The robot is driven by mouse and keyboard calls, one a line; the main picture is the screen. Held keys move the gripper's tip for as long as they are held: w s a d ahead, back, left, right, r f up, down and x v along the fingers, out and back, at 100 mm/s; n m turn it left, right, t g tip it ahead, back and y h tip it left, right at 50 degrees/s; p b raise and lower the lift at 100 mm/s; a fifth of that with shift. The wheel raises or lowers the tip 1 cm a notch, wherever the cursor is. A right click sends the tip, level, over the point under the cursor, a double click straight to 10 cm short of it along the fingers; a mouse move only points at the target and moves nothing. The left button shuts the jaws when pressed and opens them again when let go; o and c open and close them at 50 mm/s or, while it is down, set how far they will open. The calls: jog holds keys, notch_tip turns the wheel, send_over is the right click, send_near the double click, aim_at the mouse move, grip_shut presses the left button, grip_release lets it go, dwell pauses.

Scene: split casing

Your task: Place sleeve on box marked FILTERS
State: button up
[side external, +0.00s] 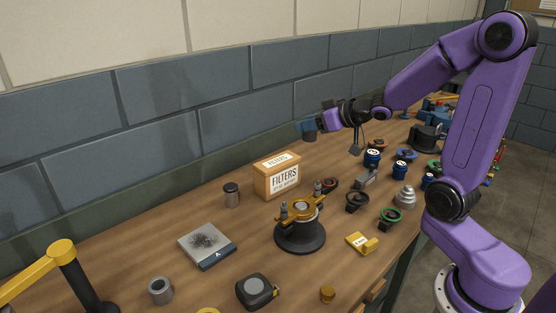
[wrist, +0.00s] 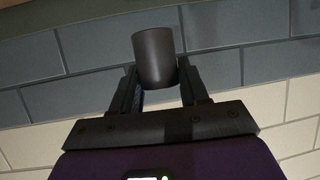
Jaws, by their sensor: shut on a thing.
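A dark grey cylinder, the sleeve (wrist: 155,58), is between the two fingers of my gripper (wrist: 158,85) in the wrist view. My gripper is shut on it, and its upper part stands out past the fingertips. In the side view my gripper (side external: 318,125) is small and dark, in front of the block wall, with the sleeve (side external: 309,135) at its end. The orange-tan box marked FILTERS (side external: 284,184) stands upright on the bench, lower and to the left of my gripper in the picture. Its top looks clear. The box is not in the wrist view.
Close around the box are a dark-lidded jar (side external: 231,195) and a yellow-armed fixture on a round black base (side external: 300,237). A pad with dark shavings (side external: 207,245), a grey ring (side external: 160,290) and a tape measure (side external: 256,291) lie nearer. Several small parts crowd the right.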

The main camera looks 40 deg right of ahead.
jog(key=w+f, duration=0.3)
jog(key=w, duration=0.1)
jog(key=w+d+f, duration=0.1)
jog(key=w+f, duration=0.2)
jog(key=w, duration=0.2)
jog(key=w+f, duration=0.3)
jog(key=w, duration=0.1)
jog(key=shift+w+d+f, duration=0.15)
jog(key=shift+w+d, duration=0.1)
jog(key=shift+d, duration=0.1)
jog(key=shift+w+f, duration=0.2)
jog(key=shift+f, duration=1.55)
jog(key=shift+f, duration=0.15)
jog(key=o, duration=1.2)
